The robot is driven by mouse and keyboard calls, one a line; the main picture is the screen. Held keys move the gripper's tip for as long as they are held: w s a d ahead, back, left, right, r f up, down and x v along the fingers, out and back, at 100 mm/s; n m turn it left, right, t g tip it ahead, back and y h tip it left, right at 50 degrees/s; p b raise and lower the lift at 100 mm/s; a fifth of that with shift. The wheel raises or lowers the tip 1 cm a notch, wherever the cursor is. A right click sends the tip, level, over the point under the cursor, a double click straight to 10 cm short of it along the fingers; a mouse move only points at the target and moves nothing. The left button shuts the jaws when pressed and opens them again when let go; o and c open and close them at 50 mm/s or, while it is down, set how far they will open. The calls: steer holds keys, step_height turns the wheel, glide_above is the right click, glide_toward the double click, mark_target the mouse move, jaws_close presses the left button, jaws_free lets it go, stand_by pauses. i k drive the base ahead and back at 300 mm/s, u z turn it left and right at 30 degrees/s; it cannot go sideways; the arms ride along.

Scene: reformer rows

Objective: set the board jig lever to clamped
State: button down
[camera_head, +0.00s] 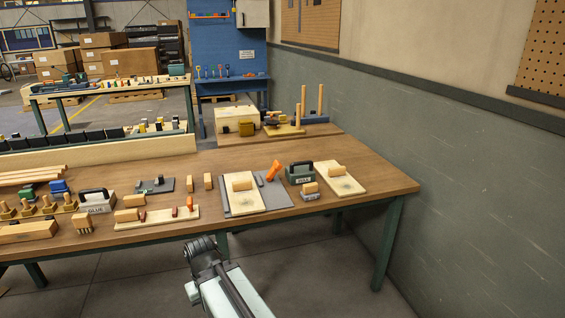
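The board jig is a grey plate (272,192) on the wooden bench. A pale board (246,199) with a small wooden block on it lies on the plate. An orange lever (273,171) stands at the jig's back right, tilted up and to the right; whether it presses on the board cannot be told. My arm rises from the bottom of the view, and its dark end with my gripper (201,247) is in front of the bench's near edge, below and left of the jig. The fingers are not clear, and the lever is apart from them.
Right of the jig are a dark green handled box (300,173) and another pale board (341,184). To the left are a tool strip (158,217), a grey handled box (97,204) and a dark plate (155,185). The bench (385,181) is bare at its right end.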

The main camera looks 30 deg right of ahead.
mark_target(277, 166)
steer(key=u, duration=0.1)
steer(key=i, duration=1)
steer(key=z, duration=0.05)
